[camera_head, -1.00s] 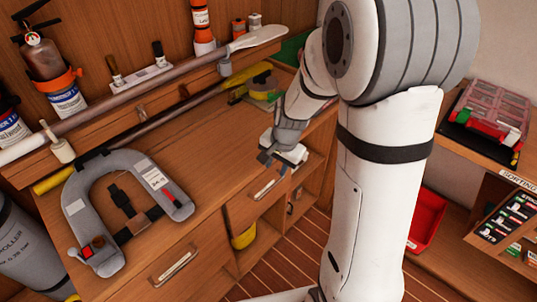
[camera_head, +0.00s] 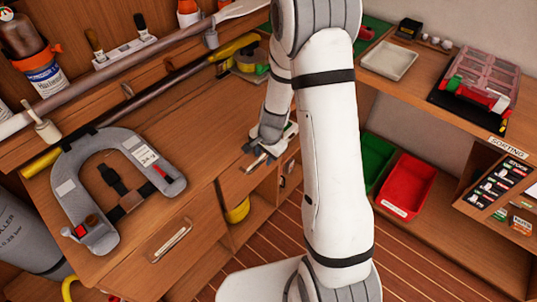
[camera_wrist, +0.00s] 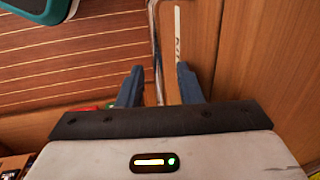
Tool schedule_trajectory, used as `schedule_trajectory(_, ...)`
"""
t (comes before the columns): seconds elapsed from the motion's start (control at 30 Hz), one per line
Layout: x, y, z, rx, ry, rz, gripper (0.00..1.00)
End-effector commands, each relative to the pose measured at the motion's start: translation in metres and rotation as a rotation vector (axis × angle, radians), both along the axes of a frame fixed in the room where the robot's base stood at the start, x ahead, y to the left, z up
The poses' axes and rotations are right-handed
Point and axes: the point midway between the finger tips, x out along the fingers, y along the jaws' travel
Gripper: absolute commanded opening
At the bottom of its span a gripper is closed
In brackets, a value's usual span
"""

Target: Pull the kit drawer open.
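The drawer front (camera_head: 240,180) under the bench's right part looks shut and has a metal bar handle (camera_head: 257,163). I take this as the kit drawer; its label is too small to read in the head view. My gripper (camera_head: 262,153) is at the handle, pointing down. In the wrist view its two blue fingers (camera_wrist: 159,88) are apart, with the bar's line between them. I cannot tell whether either finger touches it.
Another drawer with a handle (camera_head: 171,243) is at left. A grey horseshoe-shaped vest (camera_head: 75,195) lies on the bench (camera_head: 205,135). An open shelf with a yellow item (camera_head: 238,210) is below. Red (camera_head: 407,185) and green (camera_head: 376,158) bins stand at right. The plank floor is clear.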

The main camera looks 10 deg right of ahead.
Motion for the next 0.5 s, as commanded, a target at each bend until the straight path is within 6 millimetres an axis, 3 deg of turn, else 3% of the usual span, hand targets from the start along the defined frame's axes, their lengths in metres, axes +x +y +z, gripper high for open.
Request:
schedule_trajectory(0.2,0.0003,0.0003,-0.0002,0.0,0.0,0.001,0.32)
schedule_trajectory(0.5,0.0002,0.0006,0.0,0.0,-0.001,0.001,0.09)
